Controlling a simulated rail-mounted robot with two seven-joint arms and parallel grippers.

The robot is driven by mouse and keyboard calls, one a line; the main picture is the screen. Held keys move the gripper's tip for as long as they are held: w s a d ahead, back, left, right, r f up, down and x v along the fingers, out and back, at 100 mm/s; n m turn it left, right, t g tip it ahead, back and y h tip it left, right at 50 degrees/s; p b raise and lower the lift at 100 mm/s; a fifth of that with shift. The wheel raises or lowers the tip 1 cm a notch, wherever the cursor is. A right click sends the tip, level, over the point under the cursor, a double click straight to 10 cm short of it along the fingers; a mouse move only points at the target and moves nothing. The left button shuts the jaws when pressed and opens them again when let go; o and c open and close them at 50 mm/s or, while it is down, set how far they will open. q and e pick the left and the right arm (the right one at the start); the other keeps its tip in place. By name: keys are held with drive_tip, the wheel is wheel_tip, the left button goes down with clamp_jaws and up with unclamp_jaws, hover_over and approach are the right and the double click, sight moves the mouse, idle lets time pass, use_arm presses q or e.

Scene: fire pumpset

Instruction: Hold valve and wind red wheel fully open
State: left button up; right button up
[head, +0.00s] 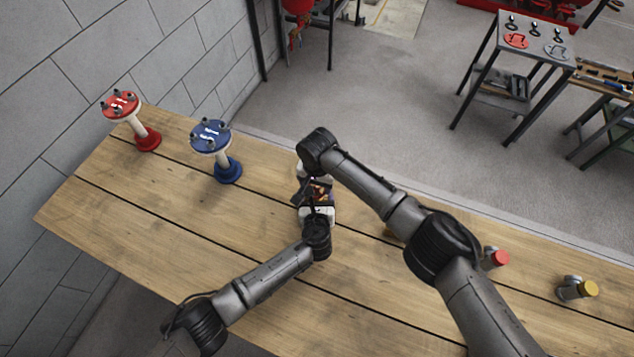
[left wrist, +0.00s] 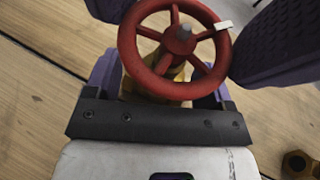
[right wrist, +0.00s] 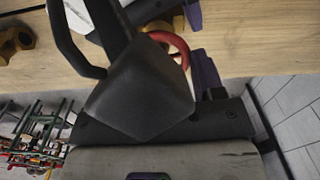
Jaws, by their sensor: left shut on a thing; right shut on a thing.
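The valve has a red spoked handwheel (left wrist: 172,45) with a white mark on its rim, above a brass body (left wrist: 165,82). In the head view the valve (head: 318,192) is mostly hidden between the two grippers over the table. My left gripper (head: 317,205) is shut on the valve body, its purple fingers flanking the brass in the left wrist view. My right gripper (head: 315,178) comes from the far side; its purple fingers flank the wheel in the left wrist view, shut on it. In the right wrist view a dark shape hides most of the wheel (right wrist: 176,45).
A red stand (head: 146,139) and a blue stand (head: 226,170) stand at the table's left. A red-capped fitting (head: 497,259) and a yellow-capped fitting (head: 577,289) lie at its right. A brass fitting (left wrist: 298,163) lies near the valve. The wooden table (head: 130,205) is clear at front left.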

drive_tip(key=shift+n, duration=0.3)
drive_tip(key=shift+a+n, duration=0.2)
drive_tip(key=shift+n, duration=2.4)
drive_tip(key=o, duration=0.9)
drive_tip(key=shift+o, duration=0.2)
drive_tip(key=shift+r, duration=0.1)
wheel_tip(320, 180, up, 12)
